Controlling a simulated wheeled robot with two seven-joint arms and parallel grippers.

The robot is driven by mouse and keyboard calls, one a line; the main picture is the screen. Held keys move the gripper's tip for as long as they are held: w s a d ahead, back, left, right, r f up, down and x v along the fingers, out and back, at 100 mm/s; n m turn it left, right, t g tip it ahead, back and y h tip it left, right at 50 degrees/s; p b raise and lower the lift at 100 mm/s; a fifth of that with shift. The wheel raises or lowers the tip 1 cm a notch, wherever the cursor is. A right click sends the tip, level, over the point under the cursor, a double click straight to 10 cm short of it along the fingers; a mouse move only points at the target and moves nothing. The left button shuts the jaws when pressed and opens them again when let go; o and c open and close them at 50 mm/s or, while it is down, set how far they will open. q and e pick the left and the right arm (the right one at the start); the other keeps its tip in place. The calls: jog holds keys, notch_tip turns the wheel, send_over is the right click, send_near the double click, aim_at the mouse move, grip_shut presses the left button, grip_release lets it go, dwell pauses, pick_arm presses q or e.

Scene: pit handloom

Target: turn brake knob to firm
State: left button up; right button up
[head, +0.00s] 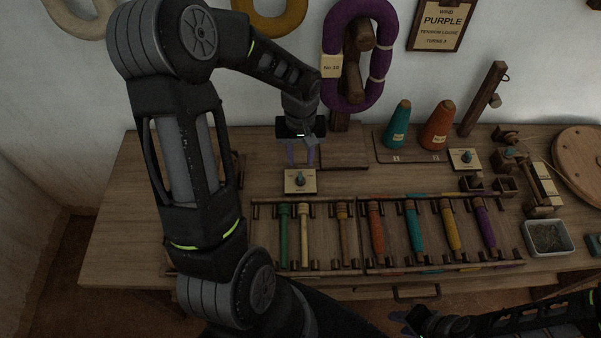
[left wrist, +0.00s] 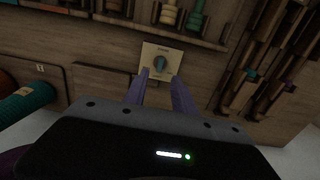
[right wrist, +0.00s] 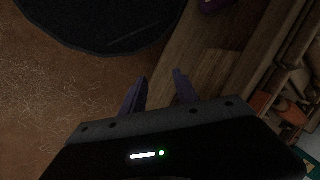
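A small dark teal knob (head: 300,180) sits on a pale square plate (head: 290,188) on the bench; the plate's lettering is too small to read. My left gripper (head: 301,163) points down just behind it, its purple fingers apart and empty. In the left wrist view the knob (left wrist: 160,63) lies just beyond and between the fingertips (left wrist: 159,76), apparently not touched. A second similar knob (head: 466,155) stands on a plate farther right. Which one is the brake knob I cannot read. My right gripper (right wrist: 158,76) is open and empty, low at the front, away from both knobs.
Racks of coloured bobbins (head: 410,225) lie in front of the near knob. Two yarn cones (head: 437,128) stand behind, right. A purple yarn hank (head: 333,45) hangs above. A card (head: 440,24) reads purple, tension loose. A metal tray (head: 548,238) sits at right.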

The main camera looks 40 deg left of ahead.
aim_at(300, 176)
pick_arm(q)
notch_tip(300, 176, down, 8)
jog(key=shift+r, duration=0.15)
dwell(0.3)
grip_shut()
dwell(0.5)
